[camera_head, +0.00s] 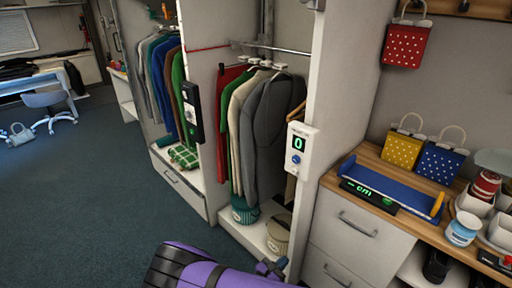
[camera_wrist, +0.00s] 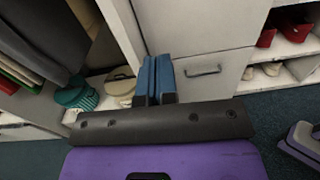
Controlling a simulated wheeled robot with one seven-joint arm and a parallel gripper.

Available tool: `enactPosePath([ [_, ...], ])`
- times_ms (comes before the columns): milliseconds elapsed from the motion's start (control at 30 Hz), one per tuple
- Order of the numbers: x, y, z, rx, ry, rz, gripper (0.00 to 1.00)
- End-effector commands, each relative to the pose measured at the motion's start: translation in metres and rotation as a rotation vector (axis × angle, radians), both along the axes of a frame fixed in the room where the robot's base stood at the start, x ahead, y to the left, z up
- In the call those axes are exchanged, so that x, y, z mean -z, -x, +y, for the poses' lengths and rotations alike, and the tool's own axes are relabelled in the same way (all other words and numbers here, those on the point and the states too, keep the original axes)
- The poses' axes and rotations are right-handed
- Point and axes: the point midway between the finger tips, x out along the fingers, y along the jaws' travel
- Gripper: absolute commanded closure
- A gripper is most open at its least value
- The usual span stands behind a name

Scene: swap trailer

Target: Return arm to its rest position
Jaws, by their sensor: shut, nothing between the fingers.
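My purple and black arm reaches in from the bottom of the head view, low in front of the wardrobe. My gripper (camera_head: 270,267) shows at its end, beside the wardrobe's lower edge. In the wrist view my gripper (camera_wrist: 157,72) has its two blue fingers together, with nothing between them. They point toward the front of a white drawer cabinet (camera_wrist: 213,90). I cannot tell whether the fingertips touch it.
Clothes (camera_head: 262,125) hang in the open wardrobe, above a green hat (camera_head: 244,210) and a beige cap (camera_head: 279,232). A wooden counter (camera_head: 372,160) at right holds a blue measuring tray (camera_head: 392,188), gift bags and cups. Open blue floor (camera_head: 80,190) lies left.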

Motion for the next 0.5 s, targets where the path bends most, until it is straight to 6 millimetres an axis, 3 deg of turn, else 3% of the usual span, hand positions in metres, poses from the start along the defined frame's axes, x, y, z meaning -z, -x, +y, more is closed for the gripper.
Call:
enactPosePath([
  [267, -0.023, -0.005, 0.003, 0.076, -0.067, -0.010, 1.00],
  [500, -0.056, -0.012, 0.004, 0.183, -0.160, -0.028, 1.00],
])
